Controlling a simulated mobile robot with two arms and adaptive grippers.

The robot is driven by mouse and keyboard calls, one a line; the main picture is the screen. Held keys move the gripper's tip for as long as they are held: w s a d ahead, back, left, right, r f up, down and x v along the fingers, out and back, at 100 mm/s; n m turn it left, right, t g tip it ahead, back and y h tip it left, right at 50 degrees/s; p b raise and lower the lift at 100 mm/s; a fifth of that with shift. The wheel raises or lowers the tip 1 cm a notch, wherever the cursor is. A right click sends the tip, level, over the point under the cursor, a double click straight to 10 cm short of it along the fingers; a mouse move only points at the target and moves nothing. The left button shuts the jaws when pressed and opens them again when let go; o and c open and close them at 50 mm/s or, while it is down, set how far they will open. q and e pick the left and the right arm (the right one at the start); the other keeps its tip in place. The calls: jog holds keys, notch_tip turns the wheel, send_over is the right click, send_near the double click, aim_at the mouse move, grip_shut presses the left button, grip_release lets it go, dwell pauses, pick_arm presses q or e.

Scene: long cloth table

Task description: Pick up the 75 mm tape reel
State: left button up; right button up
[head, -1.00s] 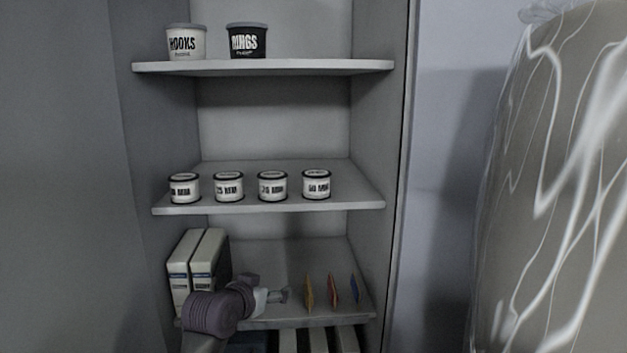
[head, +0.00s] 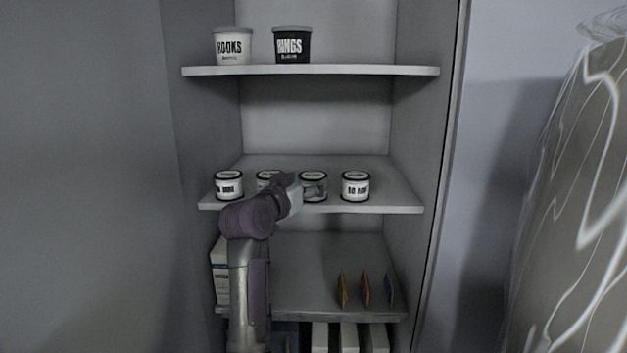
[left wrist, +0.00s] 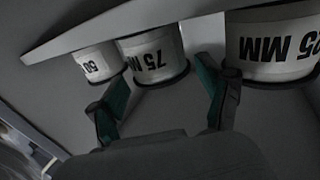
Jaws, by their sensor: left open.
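The 75 mm tape reel (head: 313,177) is a white tub with dark rims, standing third from the left on the middle shelf (head: 400,208). In the left wrist view, which is upside down, the 75 mm reel (left wrist: 153,55) shows its "75 M" label between the two green-lined fingers. My left gripper (head: 308,190) is in front of this reel and partly covers it. It also shows in the left wrist view (left wrist: 162,80), open, with nothing clearly clamped. Whether the fingers touch the reel cannot be told. My right gripper is not in view.
The 50 mm reel (head: 355,186) stands to the right and the 25 mm reel (left wrist: 272,42) to the left, close by. Another reel (head: 229,185) is at far left. HOOKS (head: 232,46) and RINGS (head: 292,46) tubs stand above. Thin coloured packets (head: 365,290) stand below.

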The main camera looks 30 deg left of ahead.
aim_at(317, 172)
pick_arm(q)
jog(key=w, duration=0.1)
jog(key=w+p, duration=0.1)
jog(key=w, duration=0.1)
jog(key=w+p, duration=0.1)
jog(key=w, duration=0.1)
jog(key=shift+a+r, duration=0.15)
jog(key=shift+a, duration=0.1)
jog(key=shift+w+f+p, duration=0.2)
jog(key=shift+w+p, duration=0.15)
jog(key=shift+w, duration=0.1)
jog(key=shift+s, duration=0.15)
jog(key=shift+c, duration=1.3)
jog(key=c, duration=0.7)
jog(key=shift+r, duration=0.1)
